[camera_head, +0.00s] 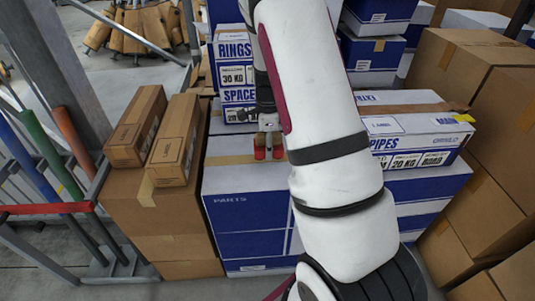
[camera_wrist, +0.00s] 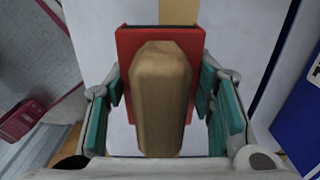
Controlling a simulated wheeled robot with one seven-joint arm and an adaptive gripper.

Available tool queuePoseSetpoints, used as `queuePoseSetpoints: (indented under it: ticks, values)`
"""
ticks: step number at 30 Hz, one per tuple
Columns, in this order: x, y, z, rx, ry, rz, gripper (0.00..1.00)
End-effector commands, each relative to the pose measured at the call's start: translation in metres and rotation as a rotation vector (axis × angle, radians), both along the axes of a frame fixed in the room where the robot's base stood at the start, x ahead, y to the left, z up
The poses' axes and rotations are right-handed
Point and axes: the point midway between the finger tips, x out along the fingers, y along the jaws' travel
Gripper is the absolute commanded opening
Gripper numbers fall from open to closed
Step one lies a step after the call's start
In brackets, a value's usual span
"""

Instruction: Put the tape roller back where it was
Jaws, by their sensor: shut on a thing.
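The tape roller (camera_wrist: 157,100), a red holder with a brown roll of tape, fills the middle of the wrist view. My gripper (camera_wrist: 160,85) is shut on it, with teal finger pads on its left and right sides. In the head view, red parts of the tape roller (camera_head: 260,154) show below my gripper (camera_head: 268,143), at the top of the white and blue parts box (camera_head: 245,177). I cannot tell whether the roller touches the box top. My arm hides part of the box top to the right.
Two narrow brown cartons (camera_head: 175,140) lie on a larger box at left. A long white and blue pipes box (camera_head: 415,125) lies at right. A rings box (camera_head: 233,50) stands behind my gripper. Brown cartons (camera_head: 468,65) are stacked at far right.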

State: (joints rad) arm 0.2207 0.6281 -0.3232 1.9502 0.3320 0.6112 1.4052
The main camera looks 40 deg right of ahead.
Motion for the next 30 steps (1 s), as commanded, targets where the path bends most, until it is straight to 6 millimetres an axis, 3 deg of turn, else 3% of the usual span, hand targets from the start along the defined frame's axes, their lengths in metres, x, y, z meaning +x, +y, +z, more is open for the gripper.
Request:
queuePoseSetpoints:
  ticks: [10, 21, 22, 24, 30]
  values:
    - [0.001, -0.001, -0.034, 0.001, 0.001, -0.001, 0.09]
    - [0.001, 0.0, -0.038, 0.0, 0.0, 0.0, 0.09]
    - [0.001, 0.0, -0.039, -0.001, 0.001, 0.0, 0.52]
    - [0.001, 0.0, -0.038, -0.001, 0.001, 0.0, 0.68]
    - [0.001, 0.0, -0.038, 0.0, 0.0, 0.0, 0.7]
